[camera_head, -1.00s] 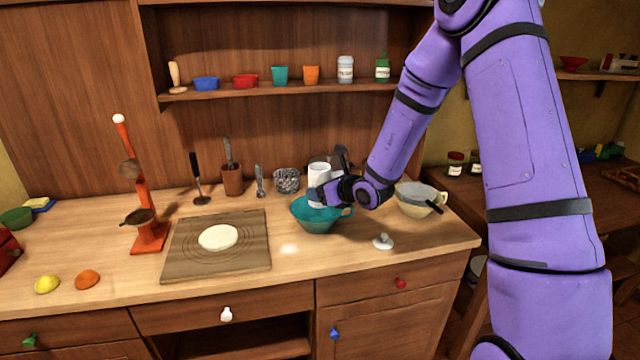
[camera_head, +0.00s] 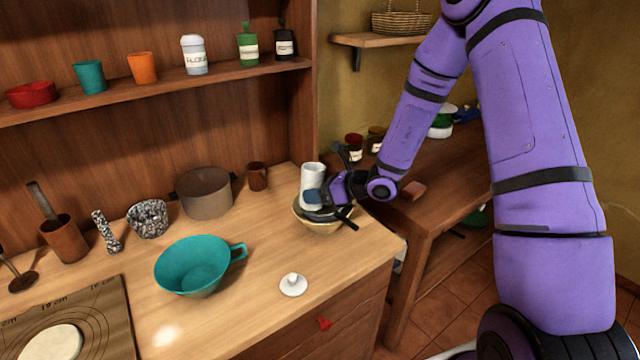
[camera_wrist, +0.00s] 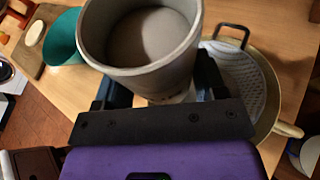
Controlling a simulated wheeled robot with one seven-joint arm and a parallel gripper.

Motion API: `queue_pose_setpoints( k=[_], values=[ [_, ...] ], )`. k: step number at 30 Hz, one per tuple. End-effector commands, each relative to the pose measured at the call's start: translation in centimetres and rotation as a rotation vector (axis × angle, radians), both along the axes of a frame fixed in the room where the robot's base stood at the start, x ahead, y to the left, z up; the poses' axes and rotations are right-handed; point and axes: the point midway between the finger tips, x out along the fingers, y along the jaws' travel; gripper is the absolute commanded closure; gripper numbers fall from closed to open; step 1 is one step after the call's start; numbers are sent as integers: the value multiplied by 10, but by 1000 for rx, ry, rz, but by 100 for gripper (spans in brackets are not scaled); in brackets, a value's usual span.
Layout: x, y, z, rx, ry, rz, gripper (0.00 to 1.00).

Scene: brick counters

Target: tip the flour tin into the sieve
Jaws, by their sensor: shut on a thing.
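My gripper (camera_head: 322,196) is shut on a white, open-topped tin (camera_head: 312,174) and holds it about upright at the far right of the counter. In the wrist view the tin (camera_wrist: 142,72) fills the top middle, with pale grey-white contents low inside. The sieve, its mesh (camera_wrist: 240,80) to the right of the tin in the wrist view, rests on a cream bowl (camera_head: 312,224).
A teal handled bowl (camera_head: 190,268) stands left of the cream bowl. A white knobbed lid (camera_head: 293,286) lies near the counter's front edge. Behind stand a brown pot (camera_head: 206,195) and a small brown cup (camera_head: 258,177). The counter ends just right of the cream bowl.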

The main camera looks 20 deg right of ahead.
Motion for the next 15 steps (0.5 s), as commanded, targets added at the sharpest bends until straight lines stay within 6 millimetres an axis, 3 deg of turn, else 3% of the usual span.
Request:
queue_pose_setpoints(
  k=[8, 15],
  values=[
    [-5, 5, 0, 85, 82, 10, 69],
    [-13, 13, 1, 278, 271, 9, 69]
  ],
)
